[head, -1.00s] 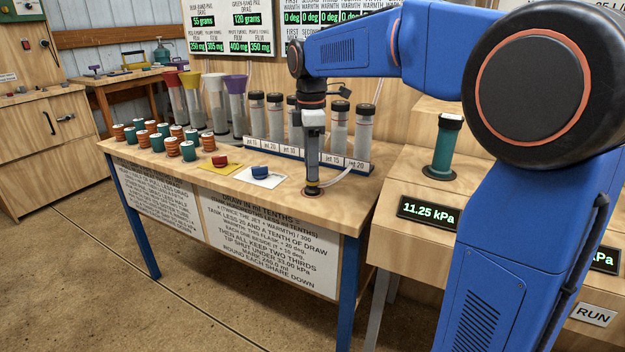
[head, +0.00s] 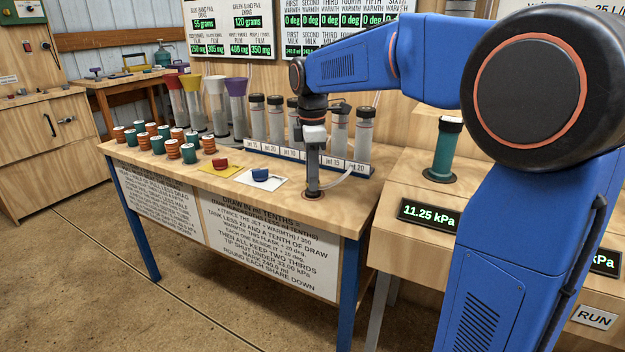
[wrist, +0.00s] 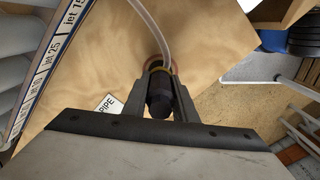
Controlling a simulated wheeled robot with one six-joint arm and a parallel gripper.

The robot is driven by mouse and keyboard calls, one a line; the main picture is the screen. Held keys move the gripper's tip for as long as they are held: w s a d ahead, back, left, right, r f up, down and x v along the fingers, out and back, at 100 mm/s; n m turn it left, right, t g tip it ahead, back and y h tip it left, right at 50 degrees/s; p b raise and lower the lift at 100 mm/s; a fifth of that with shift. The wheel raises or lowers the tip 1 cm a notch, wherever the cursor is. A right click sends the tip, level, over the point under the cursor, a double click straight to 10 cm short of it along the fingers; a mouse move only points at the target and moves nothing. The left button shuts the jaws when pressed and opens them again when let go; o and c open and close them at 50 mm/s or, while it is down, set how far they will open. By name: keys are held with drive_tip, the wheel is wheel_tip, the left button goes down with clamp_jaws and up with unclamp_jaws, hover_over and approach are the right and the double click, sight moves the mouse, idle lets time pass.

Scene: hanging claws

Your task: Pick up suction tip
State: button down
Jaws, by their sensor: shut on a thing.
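The suction tip (wrist: 159,100) is a dark, ribbed cylinder standing in a round holder with a reddish rim (wrist: 155,65) on the wooden bench. A pale hose (wrist: 152,28) runs from it. My gripper (wrist: 160,88) points down with one finger on each side of the tip and is shut on it. In the head view my gripper (head: 313,180) is at the right front of the bench top, low over the holder (head: 313,195). The tip is mostly hidden there by the fingers.
A row of clear jet tubes (head: 276,122) stands behind my gripper. A blue pad (head: 261,175) and a red pad (head: 220,162) lie to its left, with several spools (head: 171,147) beyond. A teal cylinder (head: 445,150) stands on the right bench, beside an 11.25 kPa display (head: 429,214).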

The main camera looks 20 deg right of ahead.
wheel_tip(320, 180, up, 10)
idle(0.5)
drive_tip(key=shift+r, duration=0.1)
wheel_tip(320, 180, up, 15)
idle(1.0)
